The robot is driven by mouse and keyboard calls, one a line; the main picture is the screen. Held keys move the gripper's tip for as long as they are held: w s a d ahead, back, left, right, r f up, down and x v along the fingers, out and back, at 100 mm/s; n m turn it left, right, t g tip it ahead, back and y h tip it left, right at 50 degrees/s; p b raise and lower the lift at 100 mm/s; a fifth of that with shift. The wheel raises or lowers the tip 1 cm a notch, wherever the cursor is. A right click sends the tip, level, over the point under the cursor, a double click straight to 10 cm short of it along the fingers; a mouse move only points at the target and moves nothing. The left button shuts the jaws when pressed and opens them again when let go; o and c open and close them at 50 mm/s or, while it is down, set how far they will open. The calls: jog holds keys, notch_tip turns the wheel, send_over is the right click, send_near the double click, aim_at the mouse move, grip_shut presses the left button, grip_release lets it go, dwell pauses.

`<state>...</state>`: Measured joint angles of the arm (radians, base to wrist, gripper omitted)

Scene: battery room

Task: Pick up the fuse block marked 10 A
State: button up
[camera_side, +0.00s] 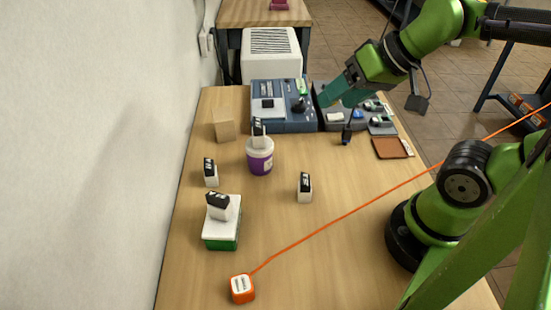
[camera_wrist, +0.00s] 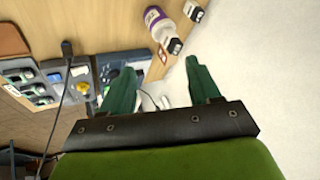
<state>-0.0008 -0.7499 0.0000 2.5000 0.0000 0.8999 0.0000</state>
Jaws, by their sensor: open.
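Several white fuse blocks with black label faces stand about the table. One (camera_side: 258,127) stands on a purple and white jar (camera_side: 261,162), one (camera_side: 210,172) on the wood near the wall, one (camera_side: 305,187) on the wood in the middle. Another (camera_side: 219,206) sits tilted on a green and white box (camera_side: 221,238). The label marks are too small to read, so I cannot tell which is 10 A. My gripper (camera_side: 329,95), with teal fingers, is open over the dark equipment at the back. In the wrist view, two blocks (camera_wrist: 173,46) (camera_wrist: 197,13) show beyond the fingertips.
A blue-grey device (camera_side: 285,112) and a tray of small parts (camera_side: 332,118) stand at the back. A brown pad (camera_side: 392,148) lies at the right edge. An orange cord (camera_side: 340,218) crosses the table to an orange box (camera_side: 242,288). The wall borders the left side.

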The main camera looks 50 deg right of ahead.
jog(key=a+f+g, duration=0.1)
jog(key=f, duration=0.1)
jog(key=m+g+h, duration=0.2)
jog(key=m+g, duration=0.2)
jog(key=g, duration=0.2)
send_over(209, 164)
notch_tip(209, 164, down, 5)
notch_tip(209, 164, down, 11)
jog(key=shift+s+f, duration=0.15)
jog(key=shift+f, duration=0.05)
jog(key=shift+w+f, duration=0.2)
jog(key=shift+f, duration=2.7)
jog(key=c, duration=1.1)
